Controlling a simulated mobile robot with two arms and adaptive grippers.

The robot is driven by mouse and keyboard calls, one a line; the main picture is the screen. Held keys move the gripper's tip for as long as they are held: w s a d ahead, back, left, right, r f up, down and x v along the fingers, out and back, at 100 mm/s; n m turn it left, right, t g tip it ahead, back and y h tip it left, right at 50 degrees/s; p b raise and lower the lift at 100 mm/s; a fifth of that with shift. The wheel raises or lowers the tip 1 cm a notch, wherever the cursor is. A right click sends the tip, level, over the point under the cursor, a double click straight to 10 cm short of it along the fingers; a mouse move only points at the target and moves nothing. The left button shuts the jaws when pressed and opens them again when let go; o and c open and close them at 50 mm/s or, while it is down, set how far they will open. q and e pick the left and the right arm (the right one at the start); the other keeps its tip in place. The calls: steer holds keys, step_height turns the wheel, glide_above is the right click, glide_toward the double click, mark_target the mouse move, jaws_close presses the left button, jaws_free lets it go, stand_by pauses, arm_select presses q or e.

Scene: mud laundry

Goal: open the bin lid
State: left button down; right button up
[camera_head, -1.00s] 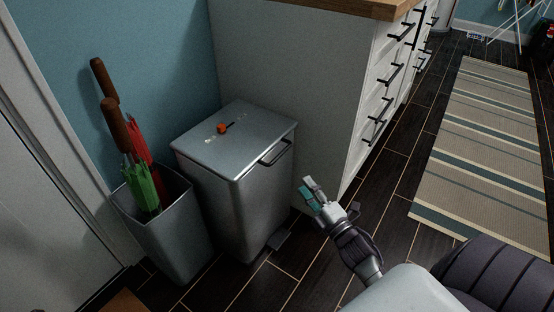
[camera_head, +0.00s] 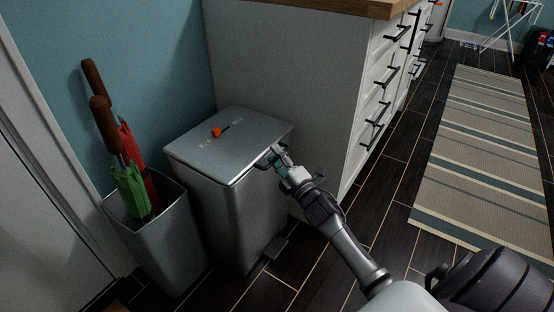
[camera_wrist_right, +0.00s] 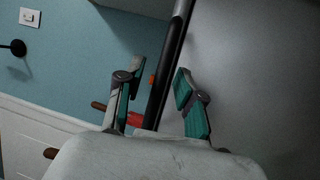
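The grey metal bin (camera_head: 238,215) stands against the side of the white cabinet, with its lid (camera_head: 205,160) closed. A small orange-headed item (camera_head: 217,132) lies on the lid. The dark bar handle (camera_head: 264,158) is at the lid's front edge, partly hidden by my right gripper (camera_head: 277,153). In the right wrist view the handle bar (camera_wrist_right: 166,75) runs between the two teal-padded fingers of my right gripper (camera_wrist_right: 159,77). The fingers are apart, with gaps showing on both sides of the bar. My left gripper is not in view.
A grey open container (camera_head: 160,245) with red and green umbrellas (camera_head: 131,187) stands left of the bin. The bin's pedal (camera_head: 277,247) sticks out low at the front. The white cabinet (camera_head: 370,110) with black handles is behind. A striped rug (camera_head: 480,150) lies on the right.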

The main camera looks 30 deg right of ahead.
steer(key=shift+c, duration=0.3)
jaws_close()
